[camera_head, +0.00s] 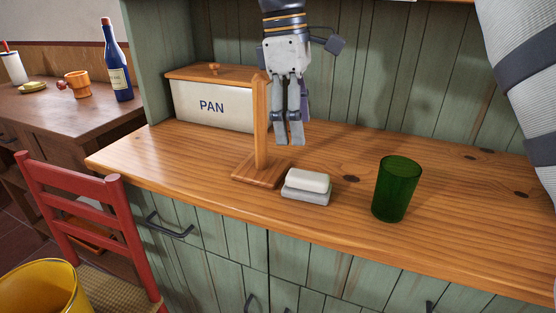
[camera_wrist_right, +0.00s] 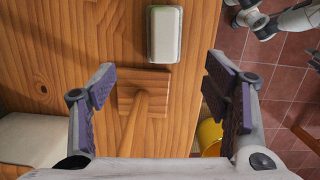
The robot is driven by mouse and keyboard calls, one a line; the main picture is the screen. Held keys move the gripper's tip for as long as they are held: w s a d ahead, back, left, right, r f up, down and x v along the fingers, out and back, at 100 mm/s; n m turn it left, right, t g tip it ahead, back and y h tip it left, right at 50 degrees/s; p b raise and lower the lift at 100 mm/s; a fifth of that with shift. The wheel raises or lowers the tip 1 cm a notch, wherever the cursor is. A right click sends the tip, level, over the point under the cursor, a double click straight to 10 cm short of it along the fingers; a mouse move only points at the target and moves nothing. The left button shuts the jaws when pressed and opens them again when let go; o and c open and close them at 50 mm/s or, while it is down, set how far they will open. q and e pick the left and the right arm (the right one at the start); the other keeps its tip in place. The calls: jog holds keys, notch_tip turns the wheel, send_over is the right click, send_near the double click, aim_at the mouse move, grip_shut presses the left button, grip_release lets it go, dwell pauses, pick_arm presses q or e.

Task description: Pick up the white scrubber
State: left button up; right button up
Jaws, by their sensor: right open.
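The white scrubber (camera_head: 307,181), a small block with a white top and grey lower part, lies flat on the wooden counter. It also shows near the top centre of the right wrist view (camera_wrist_right: 165,33). My right gripper (camera_head: 289,142) hangs above the counter with its fingers pointing down, apart from the scrubber. In the right wrist view its two fingers (camera_wrist_right: 160,88) are spread wide with nothing held between them. My left gripper is not in view.
A wooden stand (camera_head: 262,130) with an upright post is close beside the gripper and scrubber. A green glass (camera_head: 397,188) stands to the right. A PAN box (camera_head: 212,104) is behind left. The counter (camera_head: 450,225) is clear at right. A red chair (camera_head: 80,185) stands in front.

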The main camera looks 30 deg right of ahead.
aim_at(308, 175)
jog(key=shift+s+d+f, duration=0.1)
jog(key=shift+f, duration=0.2)
jog(key=f, duration=0.1)
jog(key=s+f, duration=0.1)
jog(key=f, duration=0.1)
jog(key=shift+s+d+f, duration=0.15)
jog(key=shift+s+d, duration=0.05)
jog(key=shift+s, duration=0.2)
jog(key=f, duration=0.4)
jog(key=d+f, duration=0.1)
jog(key=f, duration=0.1)
jog(key=shift+s+f+p, duration=0.35)
jog(key=shift+f+p, duration=0.05)
jog(key=shift+f, duration=0.35)
jog(key=c, duration=1.2)
